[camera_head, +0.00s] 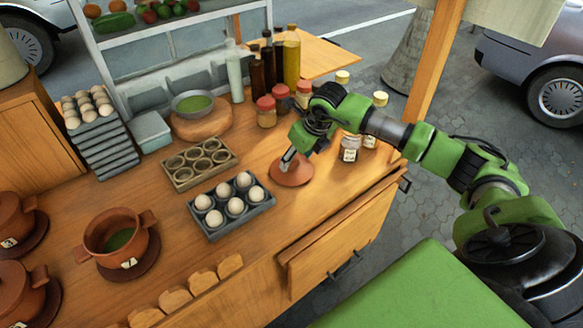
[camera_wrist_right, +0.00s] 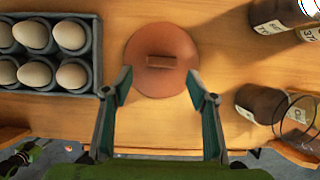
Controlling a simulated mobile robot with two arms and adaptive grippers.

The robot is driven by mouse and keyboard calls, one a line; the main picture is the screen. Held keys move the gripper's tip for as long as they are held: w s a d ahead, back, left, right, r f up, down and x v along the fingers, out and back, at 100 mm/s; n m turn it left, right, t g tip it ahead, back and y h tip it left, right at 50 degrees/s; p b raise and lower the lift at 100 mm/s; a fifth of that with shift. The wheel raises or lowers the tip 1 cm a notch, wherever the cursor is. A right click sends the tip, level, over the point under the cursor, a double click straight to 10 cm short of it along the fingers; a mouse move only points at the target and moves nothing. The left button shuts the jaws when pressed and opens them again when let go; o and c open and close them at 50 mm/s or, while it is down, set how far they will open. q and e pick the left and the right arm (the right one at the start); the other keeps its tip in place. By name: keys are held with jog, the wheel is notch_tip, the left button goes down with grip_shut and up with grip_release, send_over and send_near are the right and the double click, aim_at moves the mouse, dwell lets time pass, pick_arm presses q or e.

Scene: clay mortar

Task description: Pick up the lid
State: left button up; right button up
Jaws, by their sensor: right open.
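The lid (camera_head: 291,174) is a round, flat terracotta disc lying on the wooden counter, right of the egg tray. The right wrist view shows the lid (camera_wrist_right: 161,60) with a bar-shaped handle across its middle. My right gripper (camera_head: 287,160) is over the lid in the head view and hides part of it. In the right wrist view my right gripper (camera_wrist_right: 160,82) is open, its two fingers apart at the lid's near left and right edges, with nothing between them touching the handle. An open clay pot (camera_head: 118,238) with green contents stands at the left. My left gripper is not in view.
A grey egg tray (camera_head: 232,207) lies left of the lid, beside an empty muffin-like tray (camera_head: 199,163). Jars, such as a dark labelled one (camera_head: 350,148), stand to the right. Bottles (camera_head: 291,58) stand behind. The counter in front of the lid is clear.

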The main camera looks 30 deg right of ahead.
aim_at(293, 162)
jog(key=x, duration=0.1)
jog(key=p+x, duration=0.1)
jog(key=x, duration=0.1)
jog(key=shift+w+d+f, duration=0.1)
jog(key=shift+w, duration=0.4)
jog(key=shift+w+f, duration=0.1)
jog(key=shift+f, duration=0.2)
jog(key=c, duration=1.3)
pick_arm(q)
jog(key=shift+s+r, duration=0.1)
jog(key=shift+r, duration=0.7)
pick_arm(e)
jog(key=shift+o, duration=0.2)
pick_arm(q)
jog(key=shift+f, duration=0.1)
pick_arm(e)
jog(key=shift+r, duration=0.1)
